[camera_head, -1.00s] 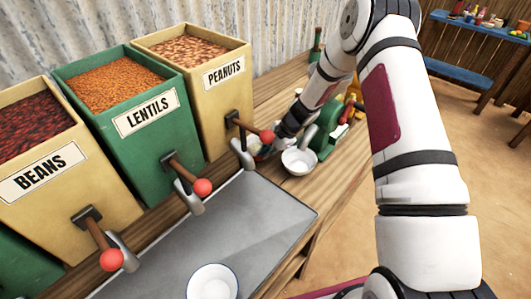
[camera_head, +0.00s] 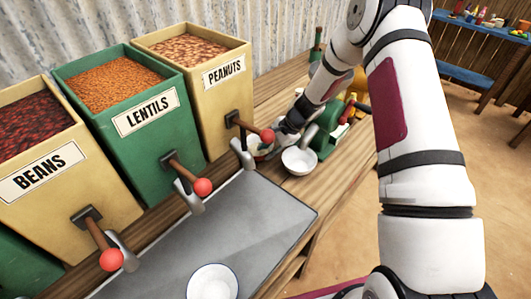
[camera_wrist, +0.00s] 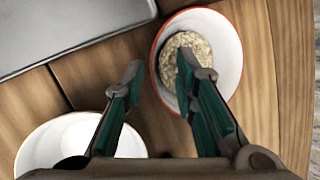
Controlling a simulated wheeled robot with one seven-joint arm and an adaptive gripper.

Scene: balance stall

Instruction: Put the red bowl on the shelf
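The red-rimmed bowl (camera_wrist: 229,42) shows in the wrist view, white inside, with a heap of pale tan grains or nuts in it. In the head view this bowl (camera_head: 263,153) is partly hidden beside the peanut dispenser's spout. My gripper (camera_wrist: 160,74) is open in the wrist view. Its fingers are on either side of the bowl's near-left rim, one over the inside and one outside. I cannot tell whether they touch it. In the head view my gripper (camera_head: 283,143) is small and partly hidden. A blue shelf-like counter (camera_head: 487,27) stands far back right.
A white bowl (camera_head: 299,160) stands close by on the wooden counter; it also shows in the wrist view (camera_wrist: 38,140). Another bowl (camera_head: 212,283) is on the grey tray (camera_head: 255,215). The peanut dispenser (camera_head: 205,100) and a green device (camera_head: 328,138) stand close to my gripper.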

